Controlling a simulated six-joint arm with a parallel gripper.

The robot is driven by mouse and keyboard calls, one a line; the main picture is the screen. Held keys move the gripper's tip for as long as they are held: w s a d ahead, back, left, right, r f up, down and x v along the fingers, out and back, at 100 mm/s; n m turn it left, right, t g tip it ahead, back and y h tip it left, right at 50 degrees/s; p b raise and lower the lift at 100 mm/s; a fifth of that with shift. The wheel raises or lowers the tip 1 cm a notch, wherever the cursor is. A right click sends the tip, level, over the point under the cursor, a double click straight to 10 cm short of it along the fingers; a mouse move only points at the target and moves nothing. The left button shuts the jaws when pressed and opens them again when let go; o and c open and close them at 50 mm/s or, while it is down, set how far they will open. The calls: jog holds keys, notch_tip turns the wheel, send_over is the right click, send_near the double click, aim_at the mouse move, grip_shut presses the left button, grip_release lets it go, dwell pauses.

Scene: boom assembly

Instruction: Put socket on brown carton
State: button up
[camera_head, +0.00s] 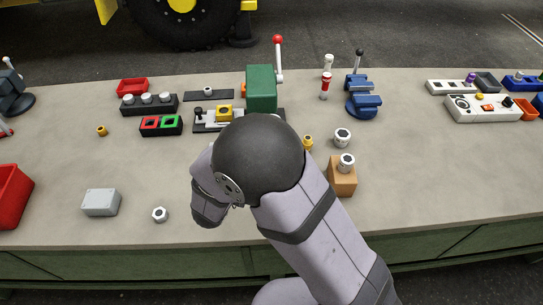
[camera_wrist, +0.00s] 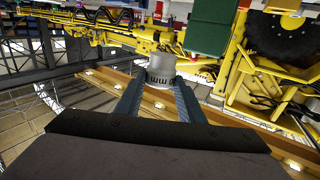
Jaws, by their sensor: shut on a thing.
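In the head view my arm hides the gripper and the held piece. The brown carton (camera_head: 342,182) stands right of my arm on the bench. A silvery round piece with a dark hole (camera_head: 346,161) appears to sit on its top. A similar piece (camera_head: 342,137) stands on the bench behind the carton. I cannot make out the carton in the wrist view.
A green press (camera_head: 262,88) with a red-knobbed lever stands behind my arm; a blue vise (camera_head: 363,98) is to its right. The bench right of the carton is clear.

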jog(key=shift+f+p, duration=0.3)
jog(key=shift+f, duration=2.6)
jog(key=shift+f, duration=0.1)
jog(key=shift+f, duration=2)
jog(key=shift+f, duration=0.1)
jog(key=o, duration=1.2)
jog(key=shift+f, duration=0.1)
